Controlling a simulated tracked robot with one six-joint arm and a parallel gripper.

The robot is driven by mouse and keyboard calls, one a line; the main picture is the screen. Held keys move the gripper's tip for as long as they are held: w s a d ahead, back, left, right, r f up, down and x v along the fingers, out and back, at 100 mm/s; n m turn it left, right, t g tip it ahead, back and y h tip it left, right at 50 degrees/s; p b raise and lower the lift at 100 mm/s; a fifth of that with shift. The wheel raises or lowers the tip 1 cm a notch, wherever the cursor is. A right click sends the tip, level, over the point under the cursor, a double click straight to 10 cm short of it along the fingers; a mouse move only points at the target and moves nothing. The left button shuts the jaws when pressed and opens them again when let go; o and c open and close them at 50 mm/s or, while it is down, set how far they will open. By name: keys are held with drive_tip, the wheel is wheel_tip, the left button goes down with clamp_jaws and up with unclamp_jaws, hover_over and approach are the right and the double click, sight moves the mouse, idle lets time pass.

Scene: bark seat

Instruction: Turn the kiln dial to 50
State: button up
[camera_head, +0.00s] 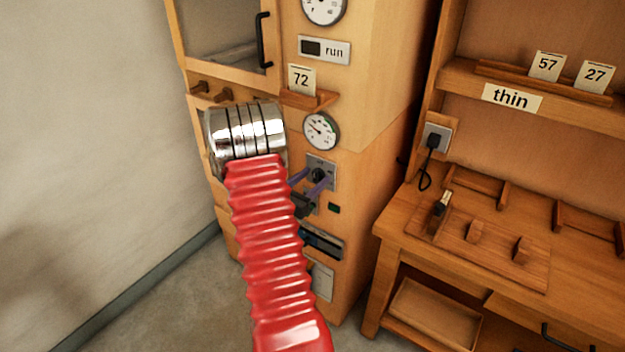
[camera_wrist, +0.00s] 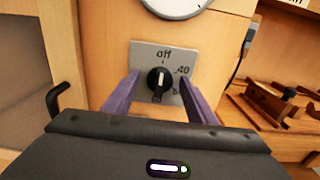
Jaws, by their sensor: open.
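The kiln dial is a black knob (camera_wrist: 159,82) on a grey plate (camera_wrist: 142,54) on the kiln front. In the wrist view the plate reads "off" at the top and "40" at the right; other marks are partly hidden by a finger. The knob's light pointer line looks near vertical; I cannot tell which end points. In the head view the dial (camera_head: 318,174) shows small below a round gauge. My gripper (camera_wrist: 160,96) is open, its two purple fingers on either side of the knob with gaps to it. It also shows in the head view (camera_head: 313,184).
A round gauge (camera_head: 321,131) is just above the dial. A card "72" (camera_head: 301,80) stands on a small ledge. A black door handle (camera_head: 263,40) is above left. A wooden bench (camera_head: 400,215) stands at the right, with a plugged socket (camera_head: 437,137) above it.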

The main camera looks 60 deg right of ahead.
drive_tip(key=c, duration=1)
